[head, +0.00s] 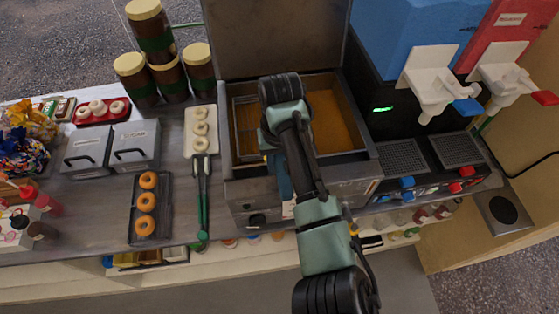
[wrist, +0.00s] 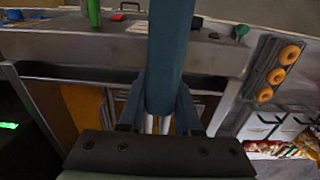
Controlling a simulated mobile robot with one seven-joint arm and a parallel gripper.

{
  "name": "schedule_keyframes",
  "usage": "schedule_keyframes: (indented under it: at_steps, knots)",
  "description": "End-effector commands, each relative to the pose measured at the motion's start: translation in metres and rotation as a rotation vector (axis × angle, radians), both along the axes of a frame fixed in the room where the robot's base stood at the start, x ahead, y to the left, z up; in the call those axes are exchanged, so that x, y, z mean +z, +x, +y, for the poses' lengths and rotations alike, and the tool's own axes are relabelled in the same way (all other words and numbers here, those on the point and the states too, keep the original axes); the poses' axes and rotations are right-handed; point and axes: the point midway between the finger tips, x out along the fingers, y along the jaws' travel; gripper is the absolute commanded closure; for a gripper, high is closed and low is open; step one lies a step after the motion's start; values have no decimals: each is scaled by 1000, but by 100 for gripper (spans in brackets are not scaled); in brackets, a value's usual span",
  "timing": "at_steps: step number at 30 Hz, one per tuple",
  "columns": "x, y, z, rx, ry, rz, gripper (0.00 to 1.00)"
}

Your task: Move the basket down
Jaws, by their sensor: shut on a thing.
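The fryer (head: 226,175) stands in the middle of the counter with its raised lid behind it. In the head view, the basket (head: 246,118) shows as a dark mesh at the left of the fryer, over amber oil (head: 333,120). A blue handle (head: 284,182) extends from it toward the front. In the wrist view, my gripper (wrist: 163,98) is shut on this blue handle (wrist: 166,50). The handle runs up the picture between the fingers. My arm hides much of the basket in the head view, so its exact height above the oil cannot be told.
A tray of browned doughnuts (head: 133,222) and green-handled tongs (head: 203,205) lie left of the fryer. A board with pale rings (head: 189,145) is behind them. Blue and red drink dispensers (head: 410,40) stand close on the right.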

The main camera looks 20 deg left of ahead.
Motion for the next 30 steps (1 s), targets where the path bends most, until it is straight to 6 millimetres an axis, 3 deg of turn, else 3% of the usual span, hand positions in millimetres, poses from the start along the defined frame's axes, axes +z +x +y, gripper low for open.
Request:
schedule_keyframes:
  at_steps: [18, 27, 28, 30]
  knots:
    - [-38, 0, 1, 1, 2, -3, 100]
    - [-45, -2, 0, 1, -3, 4, 100]
    - [-46, -2, 0, 2, -4, 4, 66]
    - [-46, -2, 0, 2, -4, 4, 53]
